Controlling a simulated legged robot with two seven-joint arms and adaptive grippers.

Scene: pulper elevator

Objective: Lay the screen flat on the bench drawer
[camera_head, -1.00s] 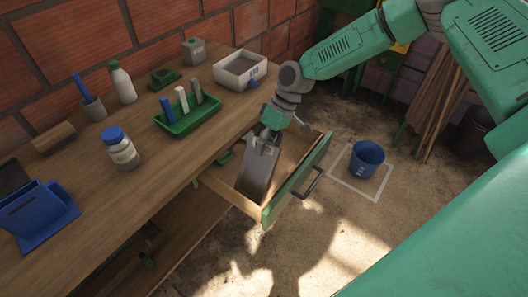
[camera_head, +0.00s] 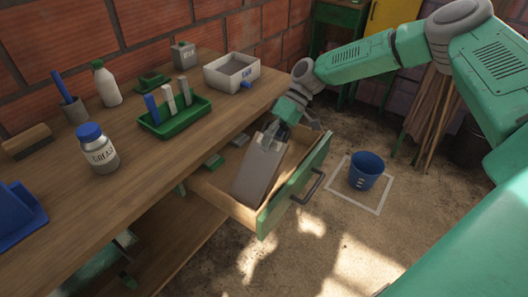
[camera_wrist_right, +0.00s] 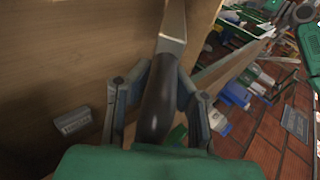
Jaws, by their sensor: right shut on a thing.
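The screen, a flat grey plate (camera_head: 258,172), is in the open bench drawer (camera_head: 226,199) and leans up toward my right gripper. I cannot tell whether its lower edge touches the drawer floor. My right gripper (camera_head: 277,133) is shut on the screen's upper end, above the drawer. In the right wrist view, the gripper (camera_wrist_right: 155,100) closes around a dark, rounded grip (camera_wrist_right: 157,97), with a pale metal part (camera_wrist_right: 173,28) beyond it. The drawer has a green front with a dark handle. My left gripper is not in view.
The wooden bench (camera_head: 125,165) holds a green tray (camera_head: 176,122) with upright pieces, a white box (camera_head: 231,73), a lidded jar (camera_head: 97,150) and a white bottle (camera_head: 107,84). A blue bucket (camera_head: 366,171) stands on the floor right of the drawer.

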